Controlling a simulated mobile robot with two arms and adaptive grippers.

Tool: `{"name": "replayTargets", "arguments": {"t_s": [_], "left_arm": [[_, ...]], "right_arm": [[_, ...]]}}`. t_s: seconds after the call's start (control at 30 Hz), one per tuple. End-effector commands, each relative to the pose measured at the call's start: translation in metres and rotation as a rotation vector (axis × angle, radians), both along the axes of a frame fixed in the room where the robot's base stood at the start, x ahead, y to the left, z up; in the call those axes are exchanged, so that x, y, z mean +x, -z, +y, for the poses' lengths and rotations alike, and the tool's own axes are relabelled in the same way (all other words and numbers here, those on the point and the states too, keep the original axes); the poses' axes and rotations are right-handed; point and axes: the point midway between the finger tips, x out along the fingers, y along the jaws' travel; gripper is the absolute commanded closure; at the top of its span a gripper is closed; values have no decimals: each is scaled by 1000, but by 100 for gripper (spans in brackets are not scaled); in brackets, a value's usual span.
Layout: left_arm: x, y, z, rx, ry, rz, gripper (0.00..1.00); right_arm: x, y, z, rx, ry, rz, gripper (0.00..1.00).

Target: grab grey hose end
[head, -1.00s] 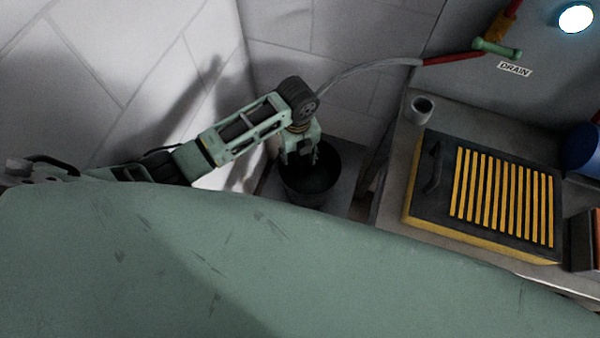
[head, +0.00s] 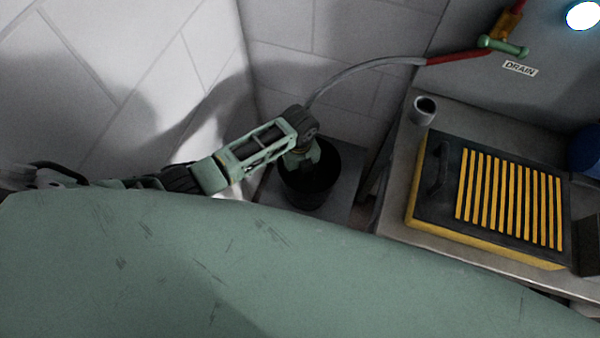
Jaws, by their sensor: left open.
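My left gripper (head: 305,178) points down at the mouth of a black bucket (head: 325,192). It is open, but its fingertips are dark and hard to make out against the bucket. I see nothing between its fingers. I cannot tell how far the hose end is from it. My right gripper is not in view.
A bench (head: 395,205) at the right holds a black and yellow slatted case (head: 430,208) and a small grey cup (head: 423,111). A green valve handle (head: 503,47) sits on the pipe. Tiled walls close in behind the bucket.

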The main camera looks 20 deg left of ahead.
Motion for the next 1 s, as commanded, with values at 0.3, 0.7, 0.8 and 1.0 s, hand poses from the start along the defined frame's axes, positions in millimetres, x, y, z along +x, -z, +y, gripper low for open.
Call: {"name": "replayTargets", "arguments": {"t_s": [0.3,0.7,0.8,1.0], "left_arm": [[0,0,1,1,0,1,75],[0,-1,0,0,0,1,100],[0,-1,0,0,0,1,100],[0,-1,0,0,0,0,100]], "right_arm": [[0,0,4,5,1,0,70],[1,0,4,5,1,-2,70],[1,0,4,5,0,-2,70],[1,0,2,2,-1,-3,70]]}}
